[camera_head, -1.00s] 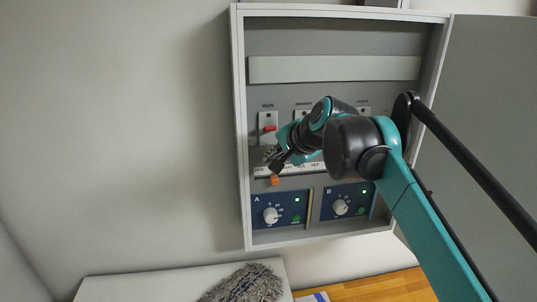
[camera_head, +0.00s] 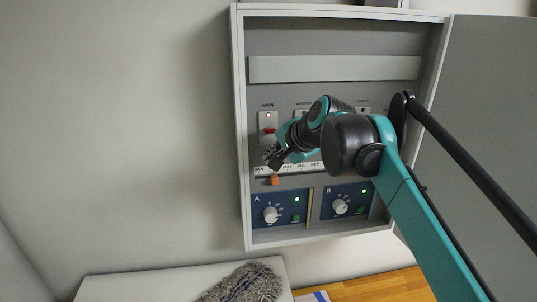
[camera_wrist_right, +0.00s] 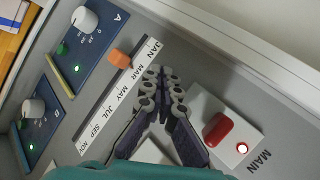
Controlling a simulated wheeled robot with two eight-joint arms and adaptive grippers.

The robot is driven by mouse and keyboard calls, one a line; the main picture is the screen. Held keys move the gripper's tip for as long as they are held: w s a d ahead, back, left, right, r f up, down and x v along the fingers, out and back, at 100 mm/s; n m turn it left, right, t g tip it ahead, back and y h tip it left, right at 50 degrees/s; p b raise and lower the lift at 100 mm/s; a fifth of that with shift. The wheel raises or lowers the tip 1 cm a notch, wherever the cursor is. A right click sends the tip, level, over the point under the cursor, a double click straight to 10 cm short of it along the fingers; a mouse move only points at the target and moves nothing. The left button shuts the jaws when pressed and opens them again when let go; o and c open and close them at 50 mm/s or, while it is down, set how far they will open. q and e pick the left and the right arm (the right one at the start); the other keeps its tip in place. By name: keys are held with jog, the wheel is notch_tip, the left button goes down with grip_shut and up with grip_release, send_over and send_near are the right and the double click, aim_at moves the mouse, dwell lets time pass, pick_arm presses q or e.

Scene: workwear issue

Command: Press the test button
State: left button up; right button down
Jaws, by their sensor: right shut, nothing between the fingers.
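An open wall cabinet (camera_head: 240,150) holds the panel. Module A (camera_head: 262,198) and module B (camera_head: 330,193) each have a white knob, a lit green lamp and a green button; these are A's button (camera_head: 295,218) and B's button (camera_head: 360,210). No "test" label is readable. My right gripper (camera_head: 270,164) is shut and empty, near the month strip (camera_head: 300,167). In the wrist view, its closed fingertips (camera_wrist_right: 164,74) show between the strip (camera_wrist_right: 107,105) and the MAIN switch's red lever (camera_wrist_right: 218,129), apart from module A (camera_wrist_right: 95,35). My left gripper is not in view.
The MAIN lamp (camera_wrist_right: 242,148) is lit red. My right arm hides part of the upper switches. The cabinet door (camera_head: 490,100) stands open at right. A grey mop head (camera_head: 245,284) lies below.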

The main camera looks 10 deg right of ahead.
jog(key=shift+s, duration=0.1)
dwell(0.4)
jog(key=shift+s, duration=0.65)
jog(key=s, duration=0.5)
